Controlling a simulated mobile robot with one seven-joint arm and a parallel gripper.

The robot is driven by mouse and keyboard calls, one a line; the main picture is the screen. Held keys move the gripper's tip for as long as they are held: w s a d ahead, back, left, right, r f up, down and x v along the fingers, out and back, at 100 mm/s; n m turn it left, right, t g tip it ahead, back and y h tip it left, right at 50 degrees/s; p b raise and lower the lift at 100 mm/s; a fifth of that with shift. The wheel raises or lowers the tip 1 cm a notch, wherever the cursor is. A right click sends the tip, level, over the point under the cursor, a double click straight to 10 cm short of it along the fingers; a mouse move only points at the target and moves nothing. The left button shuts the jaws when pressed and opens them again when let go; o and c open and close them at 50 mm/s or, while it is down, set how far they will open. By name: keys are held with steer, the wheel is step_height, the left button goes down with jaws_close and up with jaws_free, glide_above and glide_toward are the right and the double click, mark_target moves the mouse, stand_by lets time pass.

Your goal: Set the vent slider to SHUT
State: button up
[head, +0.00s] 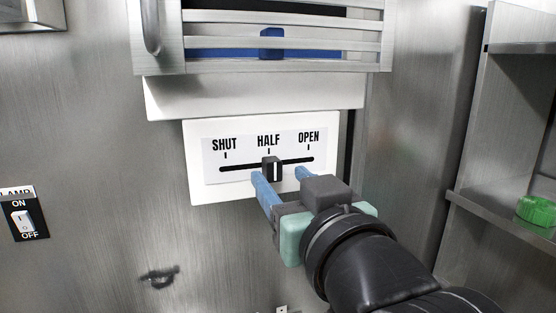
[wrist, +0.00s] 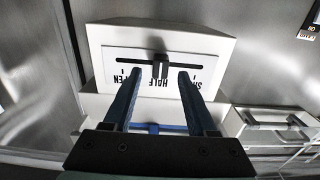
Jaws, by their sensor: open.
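The vent slider panel (head: 195,190) is a white plate on the steel wall, marked SHUT at left, HALF in the middle and OPEN at right. Its black knob (head: 271,168) stands at HALF in the dark slot. My gripper (head: 279,174) is open, with its two blue fingers pointing at the panel. In the wrist view the label is upside down and the knob (wrist: 160,68) shows between the fingertips (wrist: 160,75), with a gap on each side. I cannot tell how far the fingertips reach along the knob.
A slatted metal vent (head: 200,61) with a blue part behind its slats is above the panel. A lamp switch (head: 22,222) is on the wall at far left. Shelves with a green object (head: 537,210) stand at right. The wall left of the panel is mostly clear.

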mark_target(272, 169)
steer(key=shift+x, duration=0.8)
steer(key=shift+w+a, duration=0.15)
steer(key=shift+w, duration=0.2)
jaws_close()
steer(key=shift+s, duration=0.1)
stand_by(0.5)
